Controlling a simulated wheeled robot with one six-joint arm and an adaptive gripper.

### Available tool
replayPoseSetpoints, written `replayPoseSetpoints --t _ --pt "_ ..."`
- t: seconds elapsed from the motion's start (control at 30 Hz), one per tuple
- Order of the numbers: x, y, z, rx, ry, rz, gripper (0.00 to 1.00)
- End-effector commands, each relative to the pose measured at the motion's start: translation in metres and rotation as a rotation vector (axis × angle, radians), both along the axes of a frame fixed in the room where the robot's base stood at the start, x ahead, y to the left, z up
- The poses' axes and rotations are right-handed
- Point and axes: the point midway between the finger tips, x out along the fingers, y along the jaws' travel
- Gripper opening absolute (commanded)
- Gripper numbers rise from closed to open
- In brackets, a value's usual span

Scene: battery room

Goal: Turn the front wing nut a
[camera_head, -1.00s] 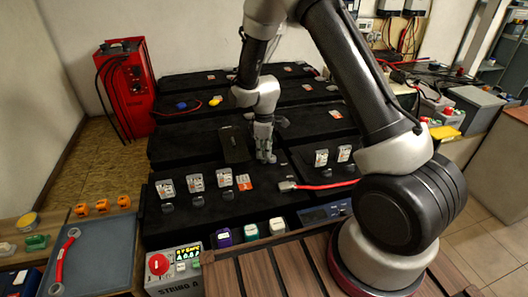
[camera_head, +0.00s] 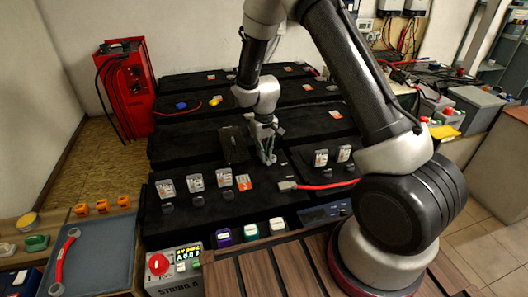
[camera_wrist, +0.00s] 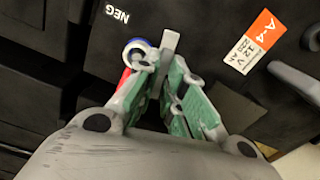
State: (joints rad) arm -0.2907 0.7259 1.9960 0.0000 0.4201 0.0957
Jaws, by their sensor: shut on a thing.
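My gripper (camera_head: 267,160) points down at the battery tops in the middle of the rack. In the wrist view, its green-padded fingers (camera_wrist: 172,75) close on the wing nut, a small grey piece (camera_wrist: 169,43) partly hidden between the tips. Beside it are a pale ring-shaped lug (camera_wrist: 139,53), a blue ring (camera_wrist: 133,44) and a bit of red cable (camera_wrist: 124,78). The black battery below carries a white NEG label (camera_wrist: 116,13) and an orange and white A-4 label (camera_wrist: 254,41). In the head view the nut is hidden by my gripper.
A dark upright panel (camera_head: 233,145) stands close left of my gripper. A red cable (camera_head: 325,186) lies to the right. A grey tray with a wrench (camera_head: 95,255) is at front left; a red cabinet (camera_head: 125,88) stands behind.

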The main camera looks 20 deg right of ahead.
Motion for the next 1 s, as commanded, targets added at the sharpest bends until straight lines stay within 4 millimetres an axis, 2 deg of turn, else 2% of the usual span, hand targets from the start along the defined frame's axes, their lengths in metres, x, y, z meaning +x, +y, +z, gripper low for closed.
replayPoseSetpoints --t 0.4,0.97,1.0 --pt "0.0008 0.0001 0.0007 0.000 -0.002 -0.185 0.00" --pt "0.0009 0.0001 0.0007 0.001 -0.002 -0.212 0.00" --pt "0.0009 0.0001 0.0007 0.001 -0.002 -0.212 0.18"
